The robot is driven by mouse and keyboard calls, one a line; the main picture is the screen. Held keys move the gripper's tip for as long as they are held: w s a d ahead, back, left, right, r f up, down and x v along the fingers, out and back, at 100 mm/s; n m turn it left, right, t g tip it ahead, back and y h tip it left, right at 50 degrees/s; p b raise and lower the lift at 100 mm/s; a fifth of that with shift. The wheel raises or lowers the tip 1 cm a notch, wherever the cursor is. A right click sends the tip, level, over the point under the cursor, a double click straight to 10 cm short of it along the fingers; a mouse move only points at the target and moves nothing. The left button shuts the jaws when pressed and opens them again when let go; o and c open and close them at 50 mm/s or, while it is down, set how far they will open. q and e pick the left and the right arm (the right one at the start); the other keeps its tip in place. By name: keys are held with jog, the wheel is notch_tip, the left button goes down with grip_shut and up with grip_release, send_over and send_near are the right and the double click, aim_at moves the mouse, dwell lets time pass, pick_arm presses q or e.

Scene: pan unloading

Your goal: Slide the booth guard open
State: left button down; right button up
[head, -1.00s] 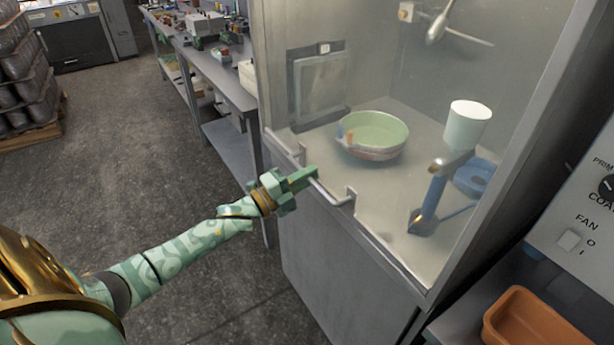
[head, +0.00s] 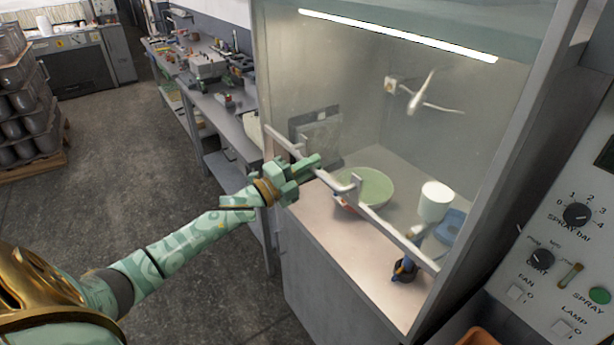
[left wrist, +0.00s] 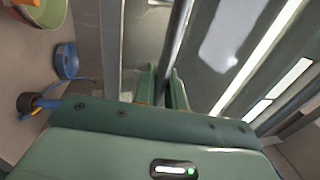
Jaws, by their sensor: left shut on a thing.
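The booth guard (head: 402,238) is a clear pane with a grey lower rail on the front of the metal booth. Its lower rail stands above the booth floor, with an open gap beneath. A grey bar handle (head: 333,182) sticks out from the guard's lower part. My left gripper (head: 316,163) is shut on this handle. In the left wrist view its two fingers (left wrist: 163,88) close around the bar (left wrist: 178,42). My right gripper is not in view.
A control panel (head: 560,255) stands at the right. A cluttered bench (head: 225,108) stands behind.

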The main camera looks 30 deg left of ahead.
pick_arm(q)
jog(key=p, duration=1.5)
send_near(329, 69)
jog(key=x, duration=0.5)
jog(key=shift+w+r, duration=0.15)
jog(key=shift+r, duration=0.05)
jog(key=c, duration=1.5)
grip_release()
jog(key=shift+c, duration=0.2)
jog(key=shift+f, duration=0.1)
jog(key=shift+s+a+f+b, duration=0.1)
jog(key=shift+s+b, duration=0.2)
jog(key=b+v, duration=0.4)
jog(key=v, duration=1.1)
jog(key=shift+s+a, duration=0.25)
jog(key=shift+s, duration=0.05)
